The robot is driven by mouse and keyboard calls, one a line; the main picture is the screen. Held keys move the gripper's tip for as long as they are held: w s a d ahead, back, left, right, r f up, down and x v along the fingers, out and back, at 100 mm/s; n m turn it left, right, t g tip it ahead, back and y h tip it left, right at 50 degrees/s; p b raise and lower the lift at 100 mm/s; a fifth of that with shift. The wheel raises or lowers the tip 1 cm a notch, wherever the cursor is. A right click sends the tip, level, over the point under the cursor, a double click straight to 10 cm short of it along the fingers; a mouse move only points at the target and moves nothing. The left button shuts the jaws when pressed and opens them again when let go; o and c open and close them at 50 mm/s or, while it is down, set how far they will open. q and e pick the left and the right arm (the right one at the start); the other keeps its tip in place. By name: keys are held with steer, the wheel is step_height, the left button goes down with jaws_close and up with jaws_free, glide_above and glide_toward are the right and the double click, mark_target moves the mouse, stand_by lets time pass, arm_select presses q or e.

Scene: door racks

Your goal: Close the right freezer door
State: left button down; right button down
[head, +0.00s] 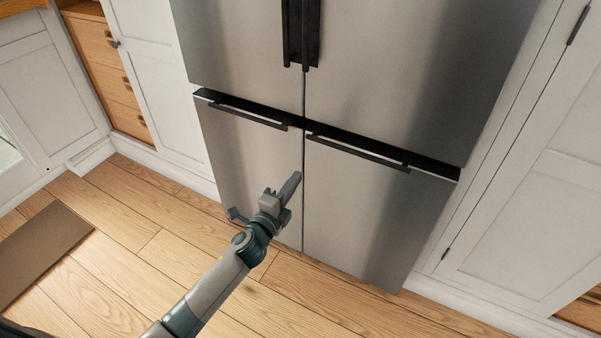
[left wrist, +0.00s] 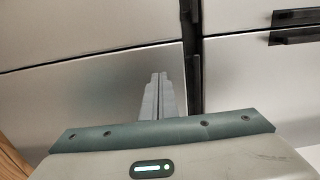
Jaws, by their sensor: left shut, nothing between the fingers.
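The right freezer door (head: 365,225) is the lower right steel panel of the fridge, with a dark bar handle (head: 358,152) along its top. It looks flush, or nearly flush, with the left freezer door (head: 245,155); a small gap cannot be ruled out. My left gripper (head: 295,178) is shut and empty, in front of the seam between the two lower doors. In the left wrist view its fingers (left wrist: 158,82) are together before steel panels and a dark seam (left wrist: 192,65); contact cannot be told. My right gripper is out of view.
The upper fridge doors (head: 405,60) look shut. White cabinets (head: 530,190) flank the fridge, with wooden drawers (head: 108,65) at the far left. The wooden floor (head: 190,250) in front is clear, apart from a brown mat (head: 38,250) at left.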

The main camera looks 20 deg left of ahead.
arm_select(q)
steer(key=shift+s+a, duration=0.15)
steer(key=shift+s, duration=0.55)
steer(key=shift+s+a, duration=0.15)
steer(key=shift+s, duration=0.5)
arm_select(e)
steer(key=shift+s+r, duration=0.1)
